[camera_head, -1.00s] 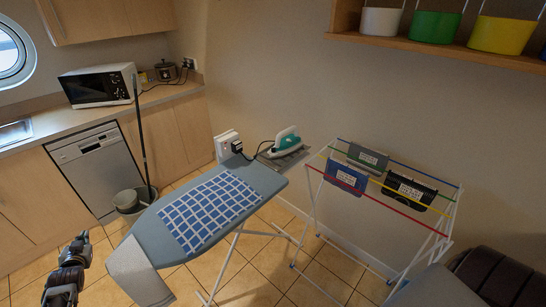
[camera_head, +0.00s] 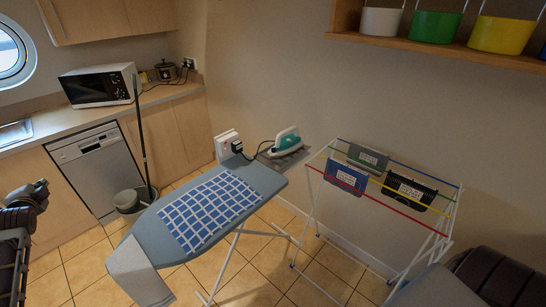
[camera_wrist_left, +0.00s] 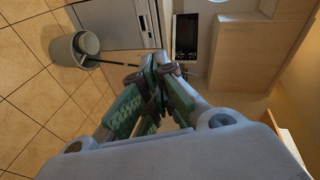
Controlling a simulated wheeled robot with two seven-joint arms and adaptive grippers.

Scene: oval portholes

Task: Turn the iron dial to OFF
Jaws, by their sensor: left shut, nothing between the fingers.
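A teal and white iron (camera_head: 287,139) rests on the grey iron rest at the far right end of the ironing board (camera_head: 262,180). The iron's dial is too small to make out. My left gripper (camera_head: 42,187) is at the left edge in the head view, well apart from the iron and the board. In the left wrist view my left gripper (camera_wrist_left: 158,60) has its fingertips together with nothing between them. The iron does not show in the left wrist view. My right gripper is not in view.
A blue checked cloth (camera_head: 208,207) lies on the board and a pale cloth (camera_head: 137,272) hangs over its near end. A mop and bucket (camera_head: 130,201) stand left of the board. A drying rack (camera_head: 447,220) stands on the right. Tiled floor lies between my left arm and the board.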

